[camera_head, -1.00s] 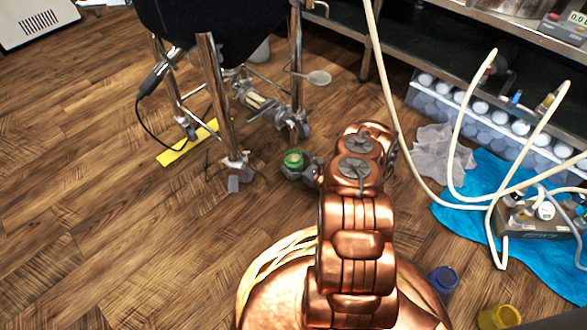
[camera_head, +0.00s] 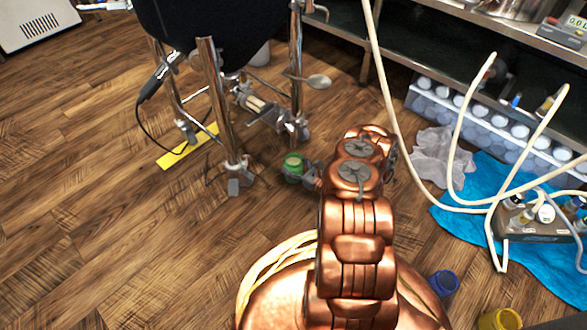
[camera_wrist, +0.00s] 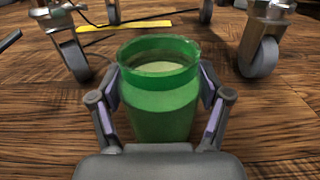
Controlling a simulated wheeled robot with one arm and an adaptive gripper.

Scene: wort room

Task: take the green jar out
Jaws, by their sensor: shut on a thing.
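The green jar (camera_wrist: 163,95) stands upright and open-topped between the two fingers of my gripper (camera_wrist: 162,105) in the wrist view. My gripper is shut on it, one finger pad against each side. In the head view the green jar (camera_head: 293,165) shows beside my gripper (camera_head: 297,173), just right of the front leg of the wheeled steel stand. Whether the jar's base touches the floor I cannot tell.
The wheeled stand's front leg (camera_head: 218,110) is close to the left and behind the jar. A caster (camera_wrist: 258,57) shows behind right. A yellow strip (camera_head: 188,146) lies under the stand. A blue cloth (camera_head: 510,215) lies right. Open floor is at left front.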

